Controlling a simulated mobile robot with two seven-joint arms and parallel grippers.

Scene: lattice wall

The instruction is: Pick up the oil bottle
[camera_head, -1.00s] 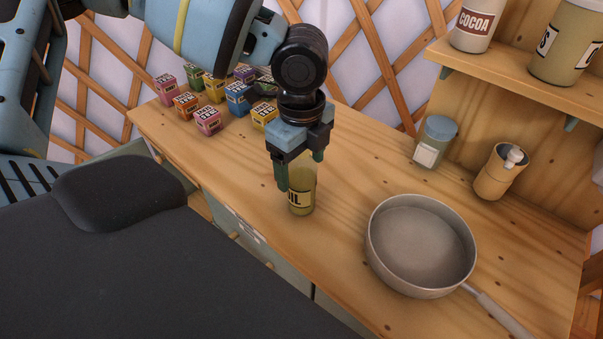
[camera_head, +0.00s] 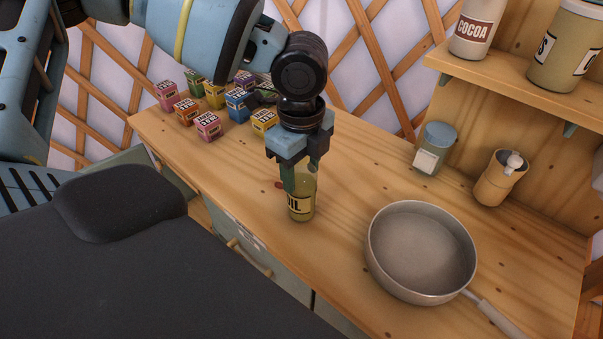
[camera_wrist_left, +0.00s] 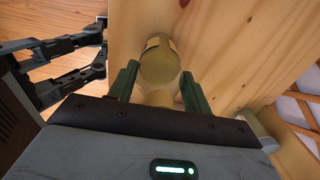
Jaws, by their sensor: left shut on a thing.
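The oil bottle (camera_head: 301,206) is yellow-green with a yellow label reading "OIL" and stands upright at the front edge of the wooden counter. My left gripper (camera_head: 302,180) comes down over it from above, its green fingers on either side of the bottle's upper part. The gripper is shut on the bottle. In the left wrist view the bottle (camera_wrist_left: 160,62) shows between the two fingers (camera_wrist_left: 157,88). Whether its base touches the counter is hard to tell.
A grey pan (camera_head: 422,252) sits to the right on the counter (camera_head: 350,170). Several small colored tea boxes (camera_head: 208,126) stand behind left. A jar with a blue lid (camera_head: 434,148) and a wooden container (camera_head: 499,178) are at the back right, below a shelf (camera_head: 520,85) holding canisters.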

